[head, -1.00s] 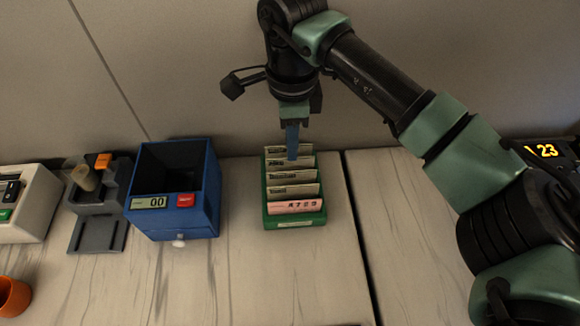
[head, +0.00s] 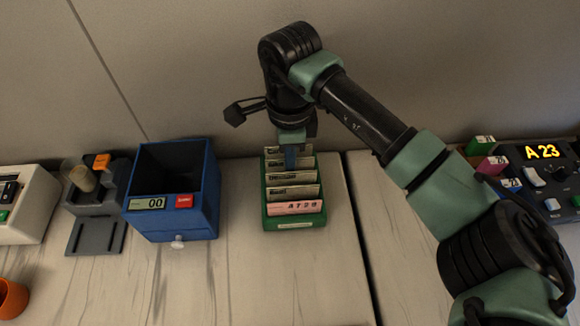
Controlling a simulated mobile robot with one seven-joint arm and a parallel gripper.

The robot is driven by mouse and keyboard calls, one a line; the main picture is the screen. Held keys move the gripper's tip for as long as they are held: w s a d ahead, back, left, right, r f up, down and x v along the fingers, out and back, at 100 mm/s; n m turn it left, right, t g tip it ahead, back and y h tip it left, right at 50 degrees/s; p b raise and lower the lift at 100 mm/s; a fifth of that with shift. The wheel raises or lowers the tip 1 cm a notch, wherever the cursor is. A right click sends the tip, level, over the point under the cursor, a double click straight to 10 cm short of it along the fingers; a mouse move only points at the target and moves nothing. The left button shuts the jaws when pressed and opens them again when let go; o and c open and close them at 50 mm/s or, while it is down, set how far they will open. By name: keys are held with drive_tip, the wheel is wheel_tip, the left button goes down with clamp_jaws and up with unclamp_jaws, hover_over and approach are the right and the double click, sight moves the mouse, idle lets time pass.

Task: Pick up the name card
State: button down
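A green card box (head: 268,212) stands on the table at the middle, holding several upright cards. The front card is pink and reads "A728" (head: 295,207). Behind it stand several cream cards with dark printed names, such as this name card (head: 292,191). My gripper (head: 291,160) points down over the rear of the box, with its blue fingertips among the rear cards. From this side I cannot tell whether the fingers are apart or closed on a card. The gripper partly hides the rearmost cards.
Left of the box stand a blue bin with a "00" display (head: 172,220) and a grey device (head: 97,205). An orange cup (head: 12,298) is at the far left. The table in front of the box is clear.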

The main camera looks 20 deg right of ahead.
wheel_tip(320, 180, up, 10)
drive_tip(key=shift+r+p, duration=0.1)
drive_tip(key=shift+p, duration=0.45)
idle(0.5)
